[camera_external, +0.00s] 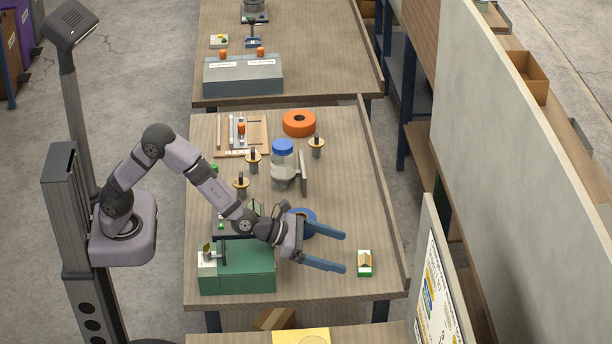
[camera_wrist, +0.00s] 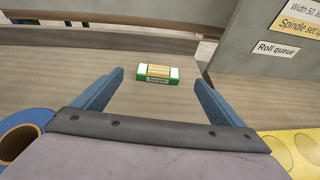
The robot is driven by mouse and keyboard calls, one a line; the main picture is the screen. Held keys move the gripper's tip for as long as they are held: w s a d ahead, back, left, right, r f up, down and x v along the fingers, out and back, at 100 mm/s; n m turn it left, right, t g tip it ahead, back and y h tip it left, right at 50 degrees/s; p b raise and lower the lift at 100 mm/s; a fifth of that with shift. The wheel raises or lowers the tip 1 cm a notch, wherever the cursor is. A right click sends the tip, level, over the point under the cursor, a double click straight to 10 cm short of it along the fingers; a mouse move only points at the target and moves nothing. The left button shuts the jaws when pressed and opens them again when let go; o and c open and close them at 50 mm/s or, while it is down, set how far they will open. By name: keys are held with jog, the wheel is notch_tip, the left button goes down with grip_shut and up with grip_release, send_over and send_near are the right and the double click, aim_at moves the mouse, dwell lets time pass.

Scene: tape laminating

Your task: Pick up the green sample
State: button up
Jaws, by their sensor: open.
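The green sample (camera_external: 364,263) is a small block with green ends and a pale, orange-striped middle. It lies on the wooden table near the right front corner. In the wrist view the sample (camera_wrist: 157,74) lies ahead of my gripper, roughly centred between the fingers. My gripper (camera_external: 345,252) is open and empty, with two blue fingers pointing right toward the sample. The fingertips are apart from the sample, a short way to its left in the external view. In the wrist view the gripper (camera_wrist: 158,86) shows its fingers spread wide on both sides.
A blue tape roll (camera_external: 301,222) sits just behind my gripper. A green box (camera_external: 240,277) stands at the front left. A raised rim (camera_external: 385,200) runs along the table's right edge.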

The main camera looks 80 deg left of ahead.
aim_at(364, 260)
jog(key=shift+p+x, duration=1.45)
jog(key=shift+x, duration=2.25)
jog(key=shift+a+f, duration=0.1)
jog(key=c, duration=1.2)
